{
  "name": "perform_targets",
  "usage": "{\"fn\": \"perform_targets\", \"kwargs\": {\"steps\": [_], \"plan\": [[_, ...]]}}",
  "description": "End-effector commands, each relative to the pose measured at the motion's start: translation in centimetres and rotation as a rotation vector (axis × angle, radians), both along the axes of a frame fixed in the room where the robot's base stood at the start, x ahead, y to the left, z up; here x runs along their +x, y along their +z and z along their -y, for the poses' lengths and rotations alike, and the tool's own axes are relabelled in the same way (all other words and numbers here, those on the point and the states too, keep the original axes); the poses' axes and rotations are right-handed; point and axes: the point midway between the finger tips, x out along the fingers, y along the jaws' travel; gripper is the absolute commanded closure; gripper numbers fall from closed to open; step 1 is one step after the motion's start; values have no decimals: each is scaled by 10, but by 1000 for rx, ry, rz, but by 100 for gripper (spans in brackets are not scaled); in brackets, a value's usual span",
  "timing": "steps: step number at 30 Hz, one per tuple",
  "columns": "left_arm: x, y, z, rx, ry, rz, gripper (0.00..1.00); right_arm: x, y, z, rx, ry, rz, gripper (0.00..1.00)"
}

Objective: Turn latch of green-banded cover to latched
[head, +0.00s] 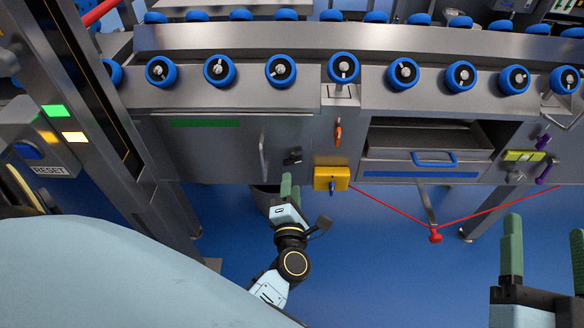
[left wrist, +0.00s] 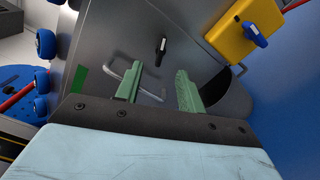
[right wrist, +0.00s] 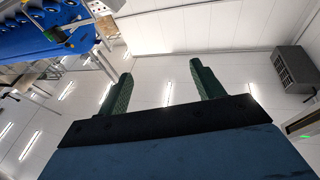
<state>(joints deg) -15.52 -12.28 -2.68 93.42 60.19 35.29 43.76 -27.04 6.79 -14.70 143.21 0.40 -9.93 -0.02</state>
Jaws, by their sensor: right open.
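The cover is a grey panel (head: 205,155) with a green band (head: 205,123) along its top edge and a bar handle (head: 262,155) near its right side. Its latch (head: 292,157) is a small black knob right of the handle. In the left wrist view the latch (left wrist: 161,50) shows as a black lever with a white mark, standing slightly beyond my fingertips. My left gripper (head: 290,186) is open and empty, just below the latch and apart from it; it also shows in the left wrist view (left wrist: 158,80). My right gripper (head: 543,245) is open and empty at far right, away from the cover.
A yellow box (head: 331,178) with a blue knob sits close right of the latch. An orange lever (head: 338,134) is above it. A drawer with a blue handle (head: 433,158) is further right. A red cord (head: 395,208) hangs below. A roller conveyor (head: 250,95) runs above.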

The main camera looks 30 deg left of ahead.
Motion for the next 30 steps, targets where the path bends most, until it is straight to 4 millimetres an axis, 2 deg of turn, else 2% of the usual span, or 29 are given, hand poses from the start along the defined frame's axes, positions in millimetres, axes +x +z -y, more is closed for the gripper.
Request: {"fn": "perform_targets", "kwargs": {"steps": [4,12,17,25,30], "plan": [[23,-1,-14,0,1,2,61,-8,20,-2,46,9,136,33],[58,-1,-35,1,0,-1,61,-16,34,0,87,11,275,33],[65,-1,-40,2,-1,-2,61,-18,37,0,95,10,304,33],[66,-1,-40,2,-2,-3,61,-19,38,0,96,10,308,33],[66,-1,-40,2,-2,-3,84,-19,37,0,96,10,308,33]]}}
